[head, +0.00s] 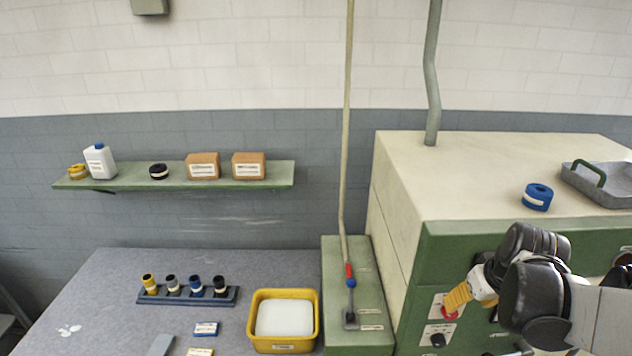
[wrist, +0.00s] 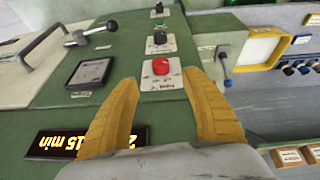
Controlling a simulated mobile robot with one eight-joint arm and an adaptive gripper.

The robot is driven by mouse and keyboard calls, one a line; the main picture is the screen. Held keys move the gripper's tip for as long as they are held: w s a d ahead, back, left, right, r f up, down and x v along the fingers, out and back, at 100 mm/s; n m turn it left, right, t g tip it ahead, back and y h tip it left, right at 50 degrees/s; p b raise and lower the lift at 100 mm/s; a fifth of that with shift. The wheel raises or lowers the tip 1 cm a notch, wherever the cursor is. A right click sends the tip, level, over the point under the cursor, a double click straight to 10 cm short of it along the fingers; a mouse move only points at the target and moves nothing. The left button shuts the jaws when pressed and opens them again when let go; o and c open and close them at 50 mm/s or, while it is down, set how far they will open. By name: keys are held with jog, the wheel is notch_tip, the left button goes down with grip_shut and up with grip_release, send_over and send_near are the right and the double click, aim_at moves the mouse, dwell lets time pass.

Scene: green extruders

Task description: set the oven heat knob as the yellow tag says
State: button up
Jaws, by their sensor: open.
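The oven (head: 480,175) is a large cream and green box at the right of the head view. On its front are a red round control (wrist: 161,66) and a black knob (wrist: 160,41), each on a white plate; the black knob also shows in the head view (head: 437,340). A green control (wrist: 157,10) is beyond them in the wrist view. I cannot read which is the heat knob. My gripper (wrist: 161,77) is open and empty, its yellow fingers pointing at the red control. A small yellowish tag (head: 200,352) lies on the table, its writing unreadable.
A lit display (wrist: 85,140) reads 15 min upside down, partly behind a finger. An oven door handle (wrist: 42,45) and lever (wrist: 95,33) are at the left.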

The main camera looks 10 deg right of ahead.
aim_at(452, 314)
jog(key=b+x, duration=0.2)
jog(key=x, duration=0.8)
jog(key=shift+w+d+f, duration=0.1)
jog(key=shift+f, duration=0.3)
jog(key=c, duration=1.2)
